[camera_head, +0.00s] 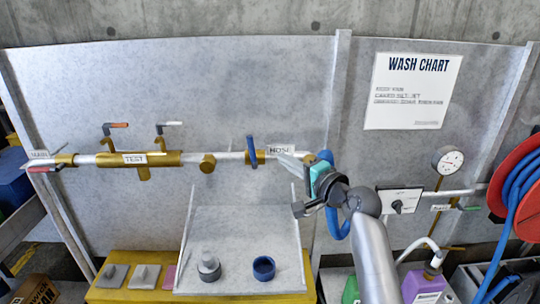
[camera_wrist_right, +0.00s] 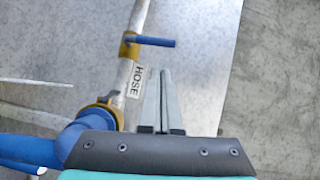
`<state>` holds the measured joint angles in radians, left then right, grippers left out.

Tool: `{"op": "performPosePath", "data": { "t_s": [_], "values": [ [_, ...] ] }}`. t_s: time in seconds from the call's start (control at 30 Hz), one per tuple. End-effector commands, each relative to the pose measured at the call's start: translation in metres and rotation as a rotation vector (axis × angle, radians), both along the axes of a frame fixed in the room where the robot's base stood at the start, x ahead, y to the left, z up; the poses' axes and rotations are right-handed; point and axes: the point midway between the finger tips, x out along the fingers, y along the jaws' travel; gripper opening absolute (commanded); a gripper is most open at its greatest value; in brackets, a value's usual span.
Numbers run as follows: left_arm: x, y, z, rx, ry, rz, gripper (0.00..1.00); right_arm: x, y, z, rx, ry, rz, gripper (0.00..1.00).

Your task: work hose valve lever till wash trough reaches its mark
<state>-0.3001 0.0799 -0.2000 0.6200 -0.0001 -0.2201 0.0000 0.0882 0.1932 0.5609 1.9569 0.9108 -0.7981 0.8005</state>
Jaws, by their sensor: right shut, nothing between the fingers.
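The hose valve has a blue lever (camera_head: 252,150) standing roughly upright on a brass body on the wall pipe. The lever also shows in the wrist view (camera_wrist_right: 153,41), ahead of my fingers and a little to their left. My right gripper (camera_head: 286,160) is shut and empty, to the right of the lever by the HOSE label (camera_head: 281,149), apart from the lever. Its fingers lie side by side in the wrist view (camera_wrist_right: 161,80). A grey open trough (camera_head: 240,225) stands below the pipe; no level mark can be made out. My left gripper is not in view.
A grey cup (camera_head: 208,267) and a blue cup (camera_head: 264,268) stand in the trough. The TEST valves (camera_head: 145,158) are left along the pipe. A blue hose (camera_head: 333,215) drops behind my right arm. A gauge (camera_head: 447,160) and red hose reel (camera_head: 518,165) are right.

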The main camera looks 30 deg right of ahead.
Motion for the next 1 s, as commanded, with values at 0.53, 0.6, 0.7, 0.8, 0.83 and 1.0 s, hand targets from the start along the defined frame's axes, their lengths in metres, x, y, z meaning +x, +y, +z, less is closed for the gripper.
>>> {"op": "performPosePath", "data": {
  "t_s": [0.53,0.6,0.7,0.8,0.83,1.0],
  "values": [
    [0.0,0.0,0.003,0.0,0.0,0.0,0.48,0.052,0.004,-0.005,0.035,0.006,0.016,0.0],
    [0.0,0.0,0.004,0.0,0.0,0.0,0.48,0.062,0.004,-0.006,0.035,0.006,0.016,0.0],
    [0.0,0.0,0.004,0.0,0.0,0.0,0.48,0.074,0.004,-0.007,0.033,0.007,0.015,0.0],
    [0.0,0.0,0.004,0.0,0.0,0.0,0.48,0.083,0.004,-0.008,0.033,0.007,0.015,0.0],
    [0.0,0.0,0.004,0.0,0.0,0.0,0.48,0.085,0.005,-0.008,0.032,0.007,0.015,0.0],
    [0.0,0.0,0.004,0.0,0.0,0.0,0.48,0.093,0.004,-0.009,0.031,0.008,0.014,0.0]
  ]
}}
